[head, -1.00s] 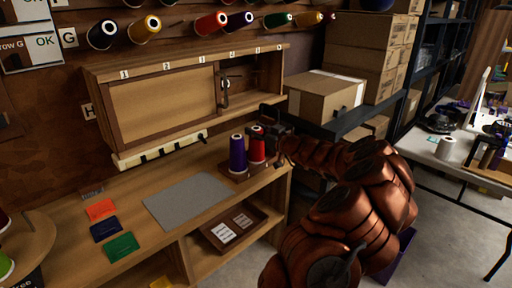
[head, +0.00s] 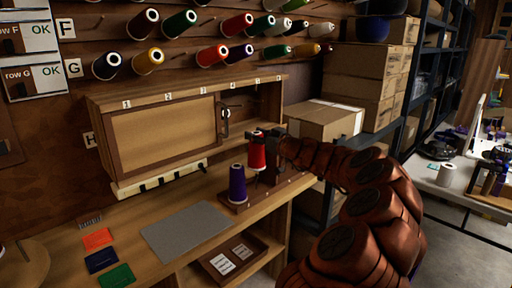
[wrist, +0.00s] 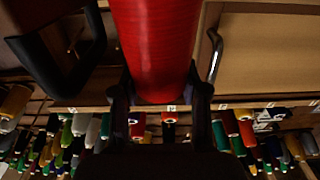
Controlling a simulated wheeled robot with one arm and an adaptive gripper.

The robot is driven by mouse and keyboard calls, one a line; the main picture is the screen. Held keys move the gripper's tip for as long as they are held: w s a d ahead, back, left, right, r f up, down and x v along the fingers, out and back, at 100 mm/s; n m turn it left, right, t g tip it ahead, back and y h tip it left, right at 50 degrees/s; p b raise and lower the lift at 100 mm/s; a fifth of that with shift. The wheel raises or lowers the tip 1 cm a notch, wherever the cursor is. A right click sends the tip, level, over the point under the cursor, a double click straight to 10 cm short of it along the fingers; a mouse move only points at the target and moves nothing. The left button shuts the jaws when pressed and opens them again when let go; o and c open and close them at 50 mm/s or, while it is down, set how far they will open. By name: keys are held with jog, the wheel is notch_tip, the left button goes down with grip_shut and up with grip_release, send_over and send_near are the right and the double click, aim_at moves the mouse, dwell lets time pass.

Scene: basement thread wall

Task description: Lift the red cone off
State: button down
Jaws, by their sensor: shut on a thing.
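The red cone (head: 257,153) is in my gripper (head: 266,150), to the right of and a little higher than the purple cone in the head view. In the wrist view the red cone (wrist: 157,45) fills the upper middle, between the dark fingers of my gripper (wrist: 158,95). The gripper is shut on it. The cone looks upright and raised above the wooden holder (head: 236,206). The purple cone (head: 238,184) stands upright on that holder. The holder's part beneath the red cone is partly hidden by the gripper.
A wooden cabinet (head: 165,132) with a sliding door stands behind the bench. Cardboard boxes (head: 326,118) are stacked at the right. A grey mat (head: 186,232) and coloured cards (head: 102,259) lie on the bench. Several thread cones hang on the wall above.

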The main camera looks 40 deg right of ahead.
jog(key=shift+r, duration=0.5)
